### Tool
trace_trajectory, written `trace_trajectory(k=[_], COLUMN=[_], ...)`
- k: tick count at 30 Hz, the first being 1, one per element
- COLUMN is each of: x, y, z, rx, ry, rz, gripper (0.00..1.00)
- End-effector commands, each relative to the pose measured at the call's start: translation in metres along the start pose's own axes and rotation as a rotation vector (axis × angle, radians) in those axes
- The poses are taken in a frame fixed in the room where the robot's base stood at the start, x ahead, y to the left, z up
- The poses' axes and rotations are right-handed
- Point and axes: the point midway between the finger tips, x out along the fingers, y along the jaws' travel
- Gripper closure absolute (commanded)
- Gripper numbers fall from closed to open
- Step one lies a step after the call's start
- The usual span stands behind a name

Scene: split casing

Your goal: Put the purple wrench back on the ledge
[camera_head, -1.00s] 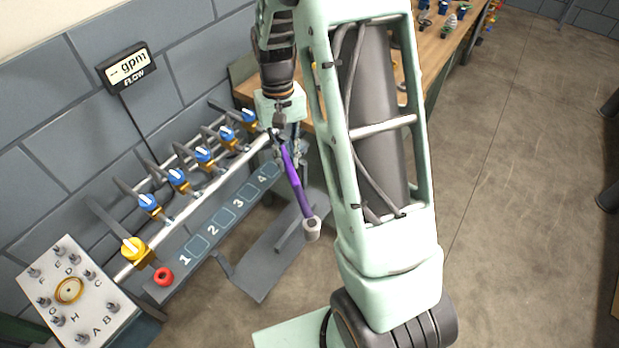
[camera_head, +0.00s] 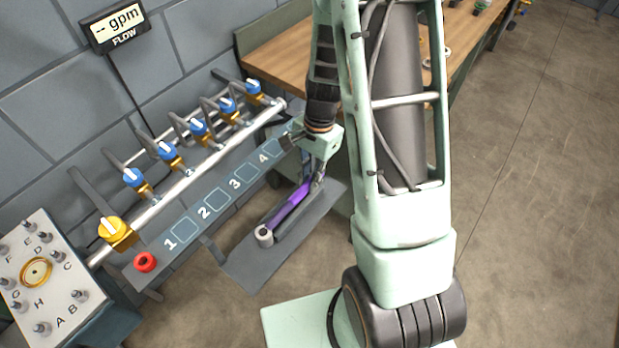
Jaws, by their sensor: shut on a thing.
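The purple wrench (camera_head: 287,210) has a purple handle and a pale grey ring-like head at its lower left end. My gripper (camera_head: 314,183) is shut on the upper right end of its handle. The wrench lies along the dark grey ledge (camera_head: 253,270), a low plate with a raised strip, below the numbered rail. The head is over the ledge near the left end of the strip. I cannot tell whether the wrench touches the ledge or hangs just above it. The fingertips are partly hidden by the gripper body and the handle.
A numbered rail (camera_head: 191,234) with a red ring (camera_head: 145,262) runs beside the ledge. Above it is a pipe with several blue valves and a yellow valve (camera_head: 117,232). A lettered panel (camera_head: 42,272) stands at lower left, a wooden bench (camera_head: 283,57) behind. Floor is clear at right.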

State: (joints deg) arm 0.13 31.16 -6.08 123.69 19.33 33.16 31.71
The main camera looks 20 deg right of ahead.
Motion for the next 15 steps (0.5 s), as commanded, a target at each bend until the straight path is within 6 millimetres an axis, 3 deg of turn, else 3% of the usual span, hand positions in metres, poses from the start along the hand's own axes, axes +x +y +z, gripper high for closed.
trace_trajectory(k=[15], x=[0.050], y=[0.000], z=[-0.009], rx=[-0.003], ry=[0.000], rz=[0.000], gripper=[1.00])
